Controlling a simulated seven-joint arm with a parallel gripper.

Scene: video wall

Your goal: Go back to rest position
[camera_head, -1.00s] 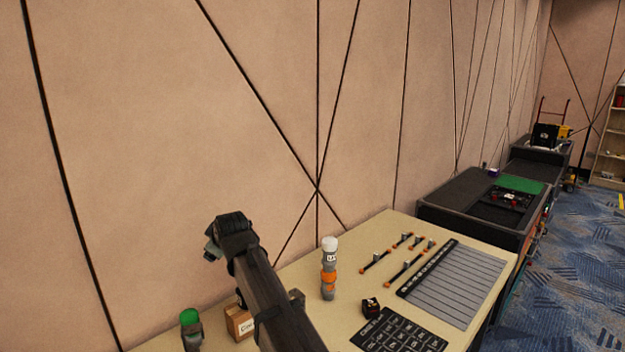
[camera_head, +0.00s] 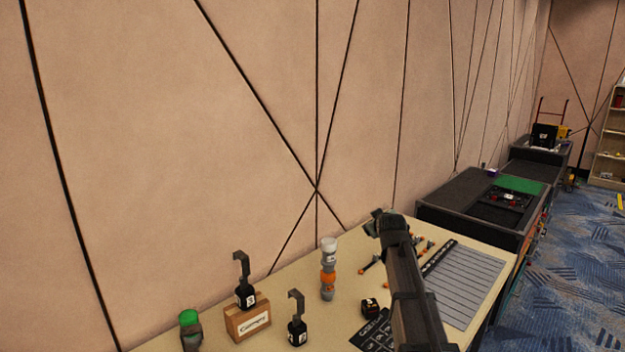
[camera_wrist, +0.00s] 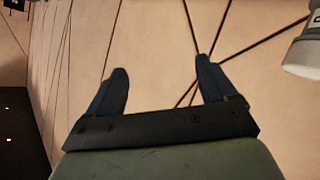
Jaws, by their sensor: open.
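My gripper (camera_wrist: 160,78) is open in the wrist view, its two dark fingers apart with nothing between them and the panelled wall behind. In the head view my arm reaches up from the lower right over the table (camera_head: 312,288). Its end is raised, right of the grey, orange and white stacked cylinder (camera_head: 328,270). The fingers cannot be made out there. The top of a pale cylinder (camera_wrist: 304,50) shows at the right edge of the wrist view, apart from the fingers.
A cardboard box (camera_head: 248,321) with a black hooked block (camera_head: 244,290) on it stands at the front left. Another hooked block (camera_head: 297,328) and a green-topped object (camera_head: 190,330) stand near it. A ruled sheet (camera_head: 462,283) lies right of my arm. Dark benches (camera_head: 450,195) stand beyond.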

